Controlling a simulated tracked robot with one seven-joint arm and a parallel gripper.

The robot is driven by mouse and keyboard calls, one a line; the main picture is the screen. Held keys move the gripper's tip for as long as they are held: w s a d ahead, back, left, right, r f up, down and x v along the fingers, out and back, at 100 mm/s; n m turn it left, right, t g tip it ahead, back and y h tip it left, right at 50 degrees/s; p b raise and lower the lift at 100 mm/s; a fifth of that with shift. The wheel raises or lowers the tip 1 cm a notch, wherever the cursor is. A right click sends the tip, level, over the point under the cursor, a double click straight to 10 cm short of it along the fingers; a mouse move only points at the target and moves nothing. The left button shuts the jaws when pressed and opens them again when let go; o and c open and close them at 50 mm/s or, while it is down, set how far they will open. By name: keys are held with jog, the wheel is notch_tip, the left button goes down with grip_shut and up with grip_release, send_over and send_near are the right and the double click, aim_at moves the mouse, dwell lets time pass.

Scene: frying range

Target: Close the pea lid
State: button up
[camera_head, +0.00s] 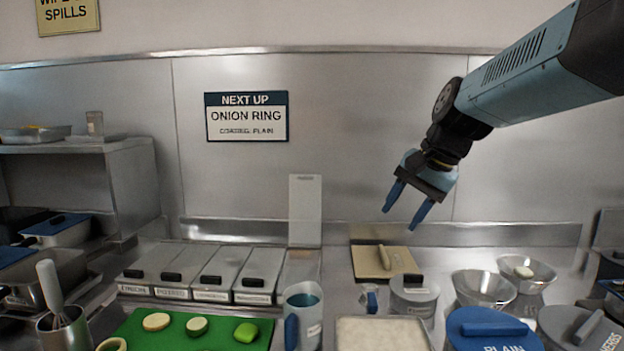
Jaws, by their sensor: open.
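A row of grey lidded bins stands along the back. The bins on the left have their lids (210,270) lying flat, with dark handles and small labels too blurred to read surely. At the right end of the row, one lid (305,210) stands upright against the back wall, raised above its bin (298,270). No pea label is legible, and this bin's front is partly hidden behind a jug. My gripper (402,217) has blue fingers spread open, pointing down and empty. It hangs to the right of the upright lid, clear of it.
A grey jug (303,310) stands in front of the raised-lid bin. A green board (180,335) with vegetable pieces is front left. A tan board (372,262), a grey pot (414,295), metal bowls (484,288) and a blue lid (485,330) crowd the right.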

jog(key=w+a+r+m+g+y, duration=0.1)
jog(key=w+a+m+y, duration=0.15)
jog(key=w, duration=0.45)
jog(key=w+a+r+m+g+y, duration=0.1)
jog(key=w+a+m, duration=0.15)
jog(key=w, duration=0.45)
jog(key=m+y, duration=1)
jog(key=y, duration=0.1)
send_near(310, 176)
jog(key=shift+g+h, duration=0.25)
jog(key=shift+g, duration=0.05)
jog(key=w+a, duration=0.1)
jog(key=a, duration=0.6)
jog(key=w+a, duration=0.1)
jog(key=a, duration=0.2)
jog(key=shift+w+a+f, duration=0.15)
jog(key=shift+w+a, duration=0.15)
jog(key=shift+a, duration=0.1)
jog(key=shift+c, duration=0.4)
jog(key=shift+s, duration=0.1)
grip_shut()
jog(key=shift+d, duration=0.3)
